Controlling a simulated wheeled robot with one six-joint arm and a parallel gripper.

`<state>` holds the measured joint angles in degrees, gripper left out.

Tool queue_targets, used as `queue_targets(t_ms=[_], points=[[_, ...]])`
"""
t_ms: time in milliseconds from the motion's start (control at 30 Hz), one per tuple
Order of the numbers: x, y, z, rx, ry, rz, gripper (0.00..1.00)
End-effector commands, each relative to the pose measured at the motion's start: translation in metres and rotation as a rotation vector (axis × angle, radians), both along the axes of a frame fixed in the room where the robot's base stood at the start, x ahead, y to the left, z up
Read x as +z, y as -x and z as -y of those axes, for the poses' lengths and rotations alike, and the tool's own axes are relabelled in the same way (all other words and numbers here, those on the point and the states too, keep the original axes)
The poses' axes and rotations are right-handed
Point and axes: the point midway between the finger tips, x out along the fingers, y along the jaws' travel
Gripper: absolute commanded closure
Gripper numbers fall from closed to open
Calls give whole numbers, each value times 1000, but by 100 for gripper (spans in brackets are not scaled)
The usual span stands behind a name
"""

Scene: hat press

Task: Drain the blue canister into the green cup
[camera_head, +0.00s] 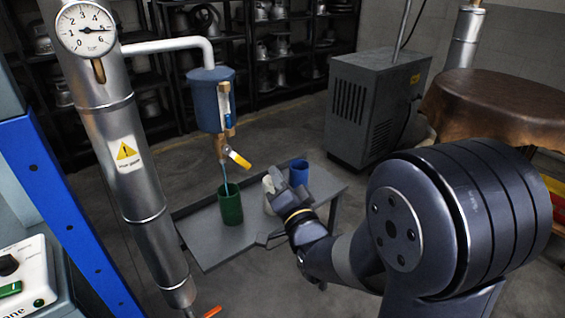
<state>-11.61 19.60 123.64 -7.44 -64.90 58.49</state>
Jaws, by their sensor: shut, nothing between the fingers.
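The blue canister (209,101) hangs from a white pipe, with a sight tube on its right side. Below it, a brass outlet carries a valve with a yellow handle (239,159), angled down to the right. A thin pale-blue stream (225,181) runs from the outlet into the green cup (230,207). The cup stands upright under it on a grey table; its liquid level cannot be seen. My gripper (277,182) is shut and empty, right of the green cup and below the yellow handle, apart from both.
A blue cup (299,173) stands at the back of the grey table (214,249). A pale object (268,192) shows beside my gripper, partly hidden. A metal column with a gauge (86,30) rises at left. A grey cabinet (372,105) and a brown-covered round table (490,105) stand at right.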

Motion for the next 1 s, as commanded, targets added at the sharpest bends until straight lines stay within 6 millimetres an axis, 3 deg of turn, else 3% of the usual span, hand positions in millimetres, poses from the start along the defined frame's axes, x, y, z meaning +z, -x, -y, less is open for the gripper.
queue_targets(t_ms=[167, 633, 800, 1000], points=[[3, -11, -5, 2, -16, -4, 100], [21, -92, -32, 2, -13, -1, 100], [4, -81, -49, 4, -12, -5, 100], [-3, -74, -58, 3, -12, -4, 100]])
